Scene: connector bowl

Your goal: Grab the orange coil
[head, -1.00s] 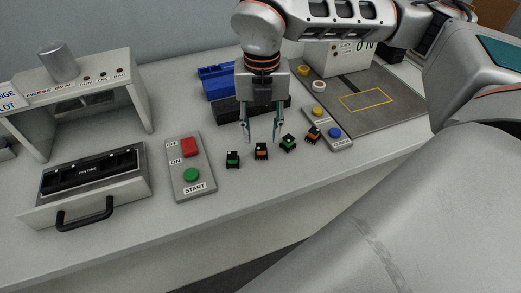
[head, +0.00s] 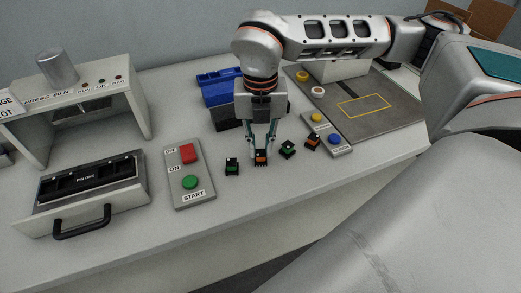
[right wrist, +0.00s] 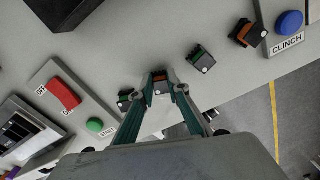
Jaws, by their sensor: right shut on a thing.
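Two orange coils and two green coils stand in a row on the table. My right gripper (head: 261,155) is lowered over the left orange coil (head: 261,158) and is shut on it, with a finger on each side. The right wrist view also shows this orange coil (right wrist: 159,84) between the fingertips. The other orange coil (head: 313,142) stands to the right, apart from the gripper. One green coil (head: 232,166) is to the left of the gripper and another green coil (head: 288,149) is just to its right. My left gripper is not in view.
A button panel (head: 187,190) with red and green buttons lies to the left. A press (head: 80,105) and a handled drawer (head: 85,192) stand farther left. A blue bin (head: 215,82) is behind the gripper. A clinch panel (head: 340,152) is at the right.

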